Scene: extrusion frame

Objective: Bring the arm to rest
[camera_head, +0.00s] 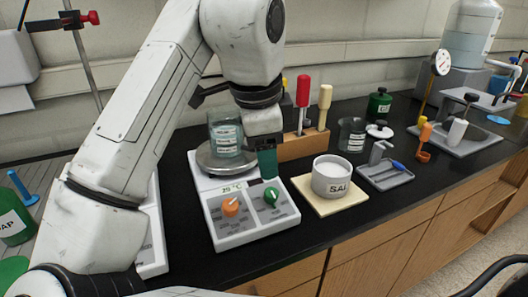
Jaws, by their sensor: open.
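My white arm (150,100) reaches from the lower left, up over the bench and down to the hot plate. My gripper (266,160) hangs with its fingers downward, above the right rear of the hot plate (243,209). It is open, though its fingers show only as a dark green tip and the gap between them is hidden. A labelled glass beaker (226,138) with pale blue contents stands on the round plate, just left of my gripper. I cannot tell whether the gripper touches it.
A wooden block (305,144) with red-handled and cream-handled tools stands right of my gripper. A white SAL-labelled pot (331,177) sits on a pale board. Farther right are a glass beaker (351,134), a green jar (379,102) and a grey tray (386,179). The black counter's front strip is clear.

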